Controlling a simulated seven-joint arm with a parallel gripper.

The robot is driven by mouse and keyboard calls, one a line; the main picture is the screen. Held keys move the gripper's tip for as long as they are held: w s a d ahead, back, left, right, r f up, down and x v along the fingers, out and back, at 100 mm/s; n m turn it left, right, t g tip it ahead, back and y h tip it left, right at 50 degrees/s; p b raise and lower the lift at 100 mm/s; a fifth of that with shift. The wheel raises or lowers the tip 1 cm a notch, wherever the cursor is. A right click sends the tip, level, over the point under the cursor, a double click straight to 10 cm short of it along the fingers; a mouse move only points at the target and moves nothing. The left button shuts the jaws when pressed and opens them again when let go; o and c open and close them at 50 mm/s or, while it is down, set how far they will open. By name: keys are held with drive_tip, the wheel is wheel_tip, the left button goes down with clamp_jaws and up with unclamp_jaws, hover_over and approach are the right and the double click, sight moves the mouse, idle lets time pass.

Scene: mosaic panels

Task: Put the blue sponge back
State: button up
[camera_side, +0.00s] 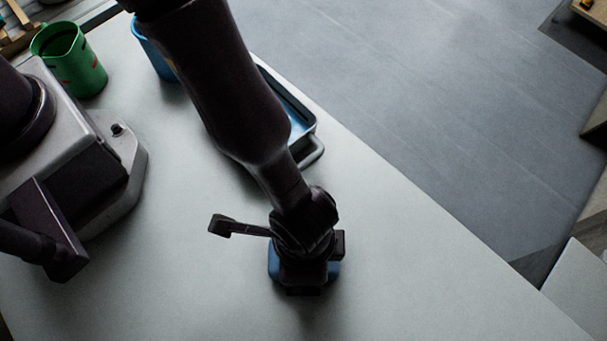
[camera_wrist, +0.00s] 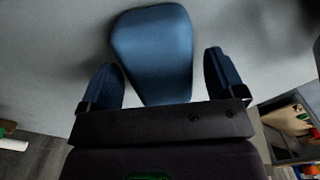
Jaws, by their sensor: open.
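The blue sponge lies on the pale table; in the wrist view the blue sponge (camera_wrist: 152,45) shows as a rounded, tapering block. My gripper (camera_wrist: 163,85) is open, with one finger on each side of the sponge's near part and visible gaps between. In the side view my gripper (camera_side: 305,283) points down over the sponge and hides most of it. Only blue edges of the sponge (camera_side: 273,262) show at either side of the gripper. Whether the fingertips reach the table is hidden.
A tray with a blue inside (camera_side: 312,126) stands behind my arm, partly hidden. A green cup (camera_side: 88,72) and a blue cup (camera_side: 150,50) stand at the back left. The pale table (camera_side: 430,275) is clear around the sponge; its edge runs diagonally along the right.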

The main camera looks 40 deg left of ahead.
wheel_tip(320, 180, up, 12)
drive_tip(key=shift+f, duration=0.25)
drive_tip(key=w+a+r+n+t, duration=0.1)
drive_tip(key=w+a+r+n, duration=0.1)
drive_tip(key=w+a+r, duration=0.45)
drive_tip(key=w+a+r+n+t, duration=0.25)
drive_tip(key=a+r, duration=0.55)
drive_tip(key=a, duration=0.4)
drive_tip(key=s+a+r+n+t, duration=0.1)
drive_tip(key=s+a+r+n, duration=0.1)
drive_tip(key=a, duration=0.7)
drive_tip(key=s+a+r+n+t, duration=0.1)
drive_tip(key=s+a+r+n, duration=0.1)
drive_tip(key=s+a+r, duration=0.3)
drive_tip(key=a, duration=0.4)
drive_tip(key=shift+s+a+r, duration=0.15)
drive_tip(key=shift+a, duration=0.1)
drive_tip(key=shift+n, duration=0.25)
